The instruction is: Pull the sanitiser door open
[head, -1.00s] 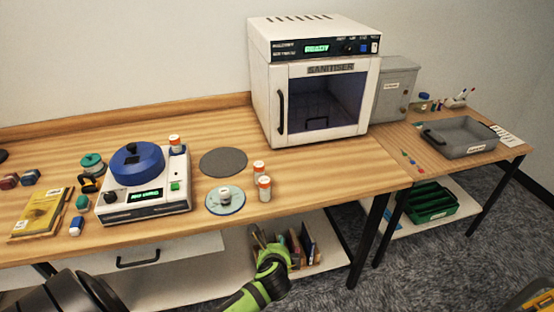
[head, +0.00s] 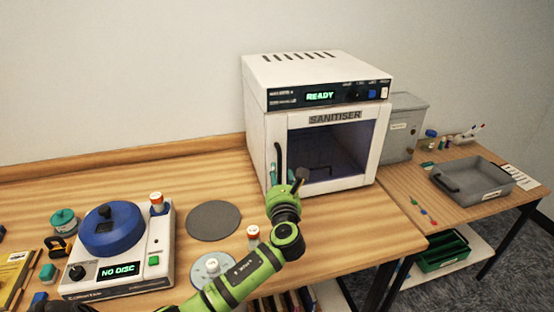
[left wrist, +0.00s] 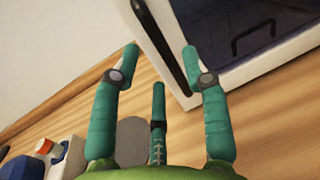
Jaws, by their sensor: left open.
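The white sanitiser (head: 262,125) stands at the back of the bench, its display reading READY. Its door (head: 325,155), with a dark window, looks shut. The black upright door handle (head: 279,158) is at the door's left edge, partly hidden by my left gripper (head: 285,177). That gripper is open and in front of the handle's lower part. In the left wrist view, the handle (left wrist: 165,45) runs slantwise between the two teal fingertips (left wrist: 160,52); I cannot tell whether they touch it. My right gripper is not in view.
A blue-lidded machine (head: 125,255) reading NO DISC stands at the left. A grey disc (head: 213,221) and an orange-capped bottle (head: 253,236) lie near my arm. A grey bin (head: 405,130) and a tray (head: 470,181) are at the right.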

